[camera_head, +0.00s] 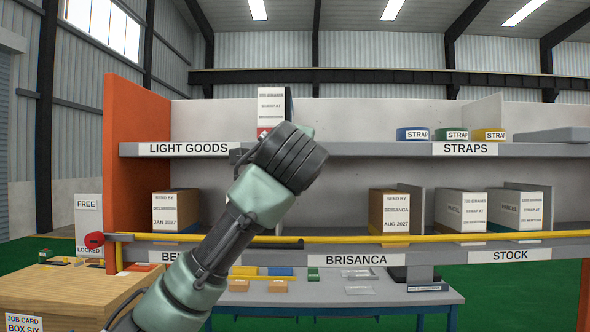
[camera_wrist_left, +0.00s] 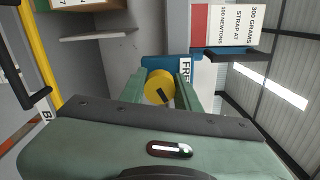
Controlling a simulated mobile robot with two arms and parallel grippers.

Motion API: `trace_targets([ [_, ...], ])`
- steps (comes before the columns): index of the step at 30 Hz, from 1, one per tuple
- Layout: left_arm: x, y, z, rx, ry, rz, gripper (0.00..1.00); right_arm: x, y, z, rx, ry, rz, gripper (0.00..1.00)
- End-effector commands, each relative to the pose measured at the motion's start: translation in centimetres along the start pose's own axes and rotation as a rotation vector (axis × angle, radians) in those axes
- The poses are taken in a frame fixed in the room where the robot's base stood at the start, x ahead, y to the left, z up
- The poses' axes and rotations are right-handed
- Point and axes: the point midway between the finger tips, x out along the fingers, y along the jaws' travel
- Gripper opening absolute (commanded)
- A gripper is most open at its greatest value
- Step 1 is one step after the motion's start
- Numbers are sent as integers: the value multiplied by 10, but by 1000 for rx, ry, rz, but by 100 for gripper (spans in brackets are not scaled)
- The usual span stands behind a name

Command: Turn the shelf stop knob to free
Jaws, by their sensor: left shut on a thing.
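The shelf stop knob (camera_wrist_left: 157,86) is a round yellow knob with a short black mark, seen in the left wrist view. The mark lies on the lower right of its face, slanting, away from the FREE label. A label reading FREE (camera_wrist_left: 186,70) sits on a blue plate (camera_wrist_left: 158,63) just behind the knob. My left gripper (camera_wrist_left: 161,88) has its green fingers shut on the knob, one on each side. In the head view my left wrist (camera_head: 285,160) covers the knob. My right gripper is in neither view.
A labelled box (camera_head: 270,108) stands on the upper shelf (camera_head: 350,150) close behind my left wrist. Cartons (camera_head: 390,212) stand on the lower shelf.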

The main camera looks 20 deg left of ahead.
Motion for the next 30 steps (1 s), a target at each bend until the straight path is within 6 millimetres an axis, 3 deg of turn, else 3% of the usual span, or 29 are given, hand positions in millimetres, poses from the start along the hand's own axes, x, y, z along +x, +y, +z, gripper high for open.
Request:
trace_targets([
  [12,0,2,0,-399,0,-3,0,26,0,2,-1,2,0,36],
  [30,0,1,0,-928,0,-5,0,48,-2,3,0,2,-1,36],
])
